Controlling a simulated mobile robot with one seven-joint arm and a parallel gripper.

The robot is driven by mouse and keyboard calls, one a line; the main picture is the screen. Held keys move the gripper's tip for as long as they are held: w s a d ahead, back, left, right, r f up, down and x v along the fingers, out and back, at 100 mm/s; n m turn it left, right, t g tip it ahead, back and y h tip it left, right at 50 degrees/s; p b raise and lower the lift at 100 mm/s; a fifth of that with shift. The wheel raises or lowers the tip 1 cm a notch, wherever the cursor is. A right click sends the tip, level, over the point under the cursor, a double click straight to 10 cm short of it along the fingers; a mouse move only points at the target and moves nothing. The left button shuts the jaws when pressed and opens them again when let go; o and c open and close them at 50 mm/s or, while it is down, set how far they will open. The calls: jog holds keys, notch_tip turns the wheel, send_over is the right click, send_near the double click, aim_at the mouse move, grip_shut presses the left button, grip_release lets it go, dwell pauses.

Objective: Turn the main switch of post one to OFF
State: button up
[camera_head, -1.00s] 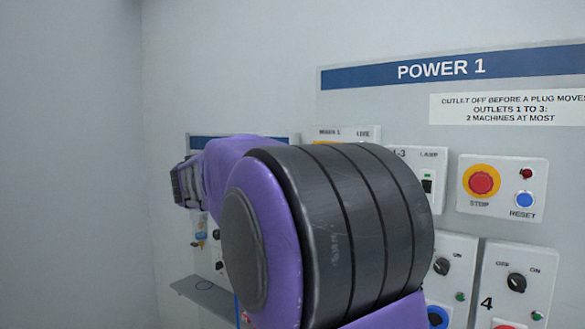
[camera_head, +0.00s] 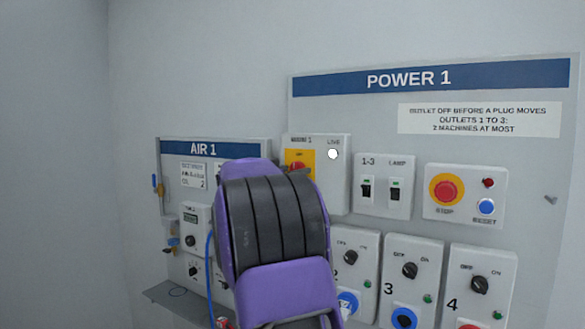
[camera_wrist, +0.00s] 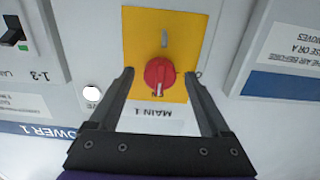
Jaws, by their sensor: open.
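The main switch of post one is a red knob (camera_wrist: 159,73) on a yellow plate (camera_wrist: 143,35), with an upside-down MAIN 1 label below it in the wrist view. A pale line on the knob points down towards lettering that looks like ON, partly hidden by the knob. My gripper (camera_wrist: 160,74) is open, with one finger on each side of the knob and gaps showing between; I cannot tell how far it is from the panel.
A lit white lamp (camera_wrist: 91,93) sits beside the yellow plate. In the head view, the 1-3 breaker box (camera_head: 381,200), the red stop button (camera_head: 446,189) and several outlet boxes are close by. The AIR 1 panel (camera_head: 225,150) is left, with a blue hose.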

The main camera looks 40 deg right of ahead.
jog(key=shift+w+d, duration=0.1)
jog(key=shift+d, duration=0.1)
grip_shut()
dwell(0.4)
